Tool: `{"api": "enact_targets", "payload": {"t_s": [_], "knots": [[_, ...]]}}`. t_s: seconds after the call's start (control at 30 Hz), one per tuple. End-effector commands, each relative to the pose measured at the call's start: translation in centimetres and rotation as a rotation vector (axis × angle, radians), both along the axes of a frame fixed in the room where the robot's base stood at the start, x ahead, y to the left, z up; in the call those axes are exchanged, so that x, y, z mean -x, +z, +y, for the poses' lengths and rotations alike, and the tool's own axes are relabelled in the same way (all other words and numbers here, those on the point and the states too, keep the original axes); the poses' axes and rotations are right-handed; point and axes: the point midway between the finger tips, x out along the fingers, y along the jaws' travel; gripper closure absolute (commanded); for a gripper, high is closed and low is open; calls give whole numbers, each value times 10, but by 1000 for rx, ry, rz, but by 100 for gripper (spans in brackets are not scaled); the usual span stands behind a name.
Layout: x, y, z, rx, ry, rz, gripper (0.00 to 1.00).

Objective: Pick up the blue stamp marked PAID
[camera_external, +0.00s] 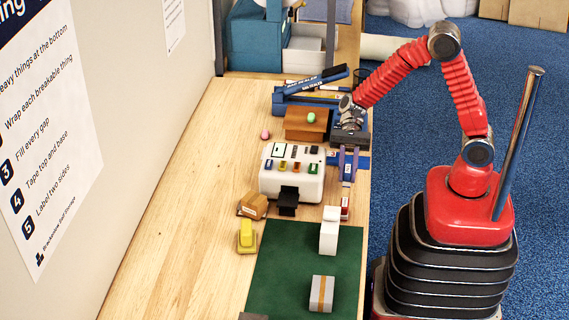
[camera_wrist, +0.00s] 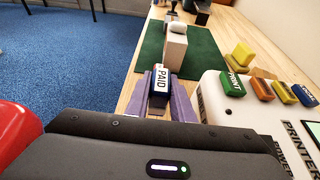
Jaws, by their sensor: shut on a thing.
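The blue stamp with a white PAID label (camera_wrist: 160,80) is between the two purple fingers of my gripper (camera_wrist: 166,97) in the wrist view. My gripper is shut on it. In the external view my gripper (camera_external: 348,165) points down at the right edge of the table, just right of the white printer, with the blue stamp (camera_external: 347,173) showing small between its fingers. The stamp looks upright. I cannot tell whether its base touches the table.
The white printer (camera_external: 292,190) with coloured buttons stands close on the left. A brown wooden box (camera_external: 305,131) is behind it. A white block (camera_external: 329,238) stands on the green mat (camera_external: 285,257) in front. A small red item (camera_external: 345,206) is near the edge.

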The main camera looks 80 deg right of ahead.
Motion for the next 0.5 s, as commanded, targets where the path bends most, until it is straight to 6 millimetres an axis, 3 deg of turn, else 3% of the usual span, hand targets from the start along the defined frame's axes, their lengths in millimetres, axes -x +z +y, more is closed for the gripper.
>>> {"api": "enact_targets", "payload": {"t_s": [0.2,0.5], "knots": [[0,30,0,0,0,-2,100],[0,39,0,0,0,1,100]]}}
